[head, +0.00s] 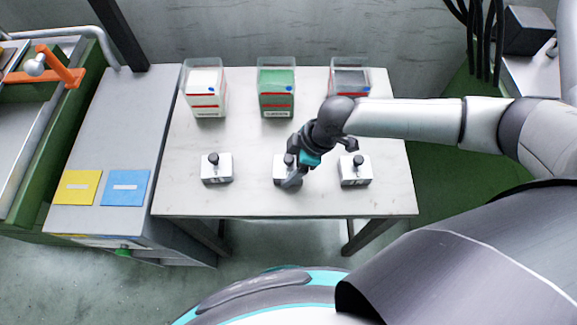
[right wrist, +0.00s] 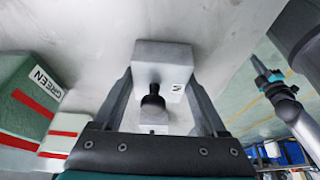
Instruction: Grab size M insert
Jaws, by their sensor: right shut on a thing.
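Three white blocks with black knobs stand in a row on the white table (head: 240,203): a left block (head: 218,175), a middle block (head: 280,172) and a right block (head: 355,178). My right gripper (head: 292,174) is down at the middle block and partly covers it. In the right wrist view my right gripper (right wrist: 160,85) has a finger on each side of this block (right wrist: 160,62), shut on it. The block's small dark label lies at an angle, and I cannot read its letter surely.
Behind the blocks stand a white-filled bin (head: 207,101), a green-filled bin (head: 277,101) and a grey-filled bin (head: 350,80). A grey cabinet at the left carries a yellow square (head: 77,187) and a blue square (head: 125,187). The table's front strip is clear.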

